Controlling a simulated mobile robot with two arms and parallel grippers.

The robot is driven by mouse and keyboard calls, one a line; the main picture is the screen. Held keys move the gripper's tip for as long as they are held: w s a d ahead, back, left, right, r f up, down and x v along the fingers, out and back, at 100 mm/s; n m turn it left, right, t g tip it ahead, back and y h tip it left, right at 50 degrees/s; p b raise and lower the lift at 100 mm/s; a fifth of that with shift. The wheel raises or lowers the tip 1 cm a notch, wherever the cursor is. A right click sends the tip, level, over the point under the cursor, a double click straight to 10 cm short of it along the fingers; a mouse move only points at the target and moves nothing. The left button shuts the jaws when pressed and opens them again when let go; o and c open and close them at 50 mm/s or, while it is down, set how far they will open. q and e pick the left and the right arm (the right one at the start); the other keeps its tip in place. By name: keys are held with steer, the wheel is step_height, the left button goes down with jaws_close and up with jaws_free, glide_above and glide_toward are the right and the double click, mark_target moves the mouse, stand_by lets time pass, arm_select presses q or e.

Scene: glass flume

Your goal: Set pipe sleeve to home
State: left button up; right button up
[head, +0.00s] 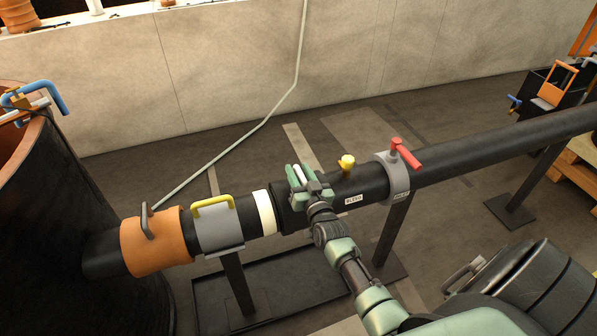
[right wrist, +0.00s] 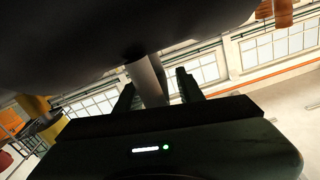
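A horizontal black pipe (head: 470,155) runs across the head view and carries several sleeves and collars. A grey sleeve with a yellow handle (head: 212,207) and an orange sleeve with a grey handle (head: 158,240) sit on its left part. A wider black section (head: 288,212) lies right of a cream band (head: 263,212); I cannot tell which part the task calls the sleeve. My right gripper (head: 307,182) is at this black section. In the right wrist view its fingers stand apart on both sides of a pale grey bar (right wrist: 151,82), with a gap beside the right finger. My left gripper is out of view.
A yellow knob (head: 346,162) and a grey collar with a red handle (head: 398,170) stand on the pipe right of my gripper. A large dark tank (head: 75,235) is at left. Dark stands hold the pipe above a black floor tray (head: 290,290).

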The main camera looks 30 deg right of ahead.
steer(key=shift+c, duration=0.4)
steer(key=shift+w, duration=0.1)
jaws_close()
steer(key=shift+a, duration=0.1)
stand_by(0.9)
